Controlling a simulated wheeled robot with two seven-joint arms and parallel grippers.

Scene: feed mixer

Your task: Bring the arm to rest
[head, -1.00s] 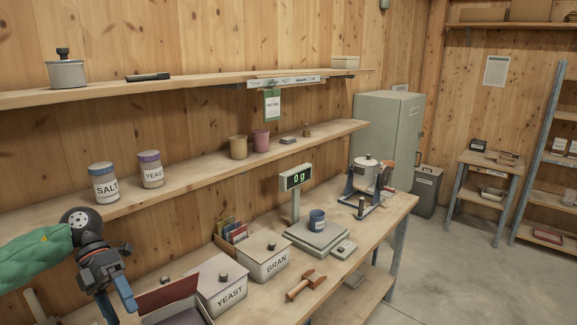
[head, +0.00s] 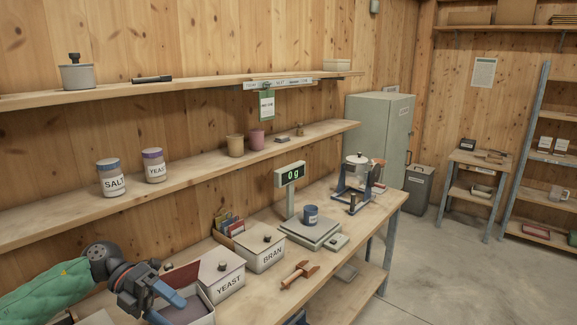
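My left arm comes in from the lower left, in a green sleeve. My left gripper (head: 168,305) hangs over the near end of the workbench, at an open box (head: 203,316) with a dark red lid. Its blue fingers overlap the box in the picture. I cannot tell whether the fingers are apart or touching the box. My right gripper is not in view.
SALT (head: 112,184) and YEAST (head: 154,171) jars stand on the lower shelf.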

